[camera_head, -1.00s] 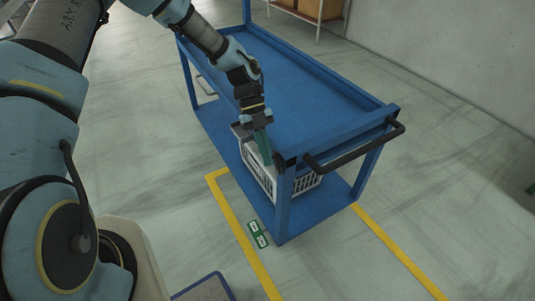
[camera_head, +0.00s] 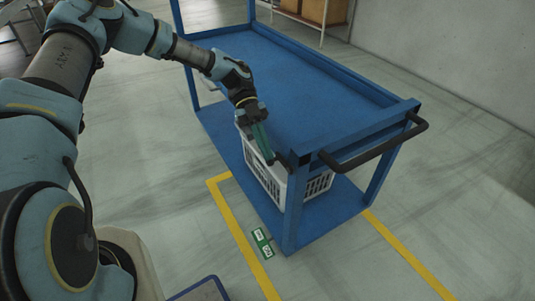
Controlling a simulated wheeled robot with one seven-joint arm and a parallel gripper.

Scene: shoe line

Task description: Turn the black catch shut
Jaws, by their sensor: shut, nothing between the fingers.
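A small black part (camera_head: 284,159), which seems to be the catch, sits at the near left corner of the blue cart (camera_head: 296,210), just left of the black push handle (camera_head: 370,147). It is small and dark, so I cannot tell its position. My gripper (camera_head: 270,160) points down and right along the cart's near left edge. Its green fingers are shut and empty. Their tips are close to the black part, on its left; I cannot tell whether they touch it.
A white basket (camera_head: 266,178) stands on the cart's lower shelf, below my gripper. The cart's top deck is bare. Yellow lines (camera_head: 237,232) and a green-and-white marker (camera_head: 262,243) are on the floor. A rack with brown boxes (camera_head: 312,10) stands behind, near a grey wall.

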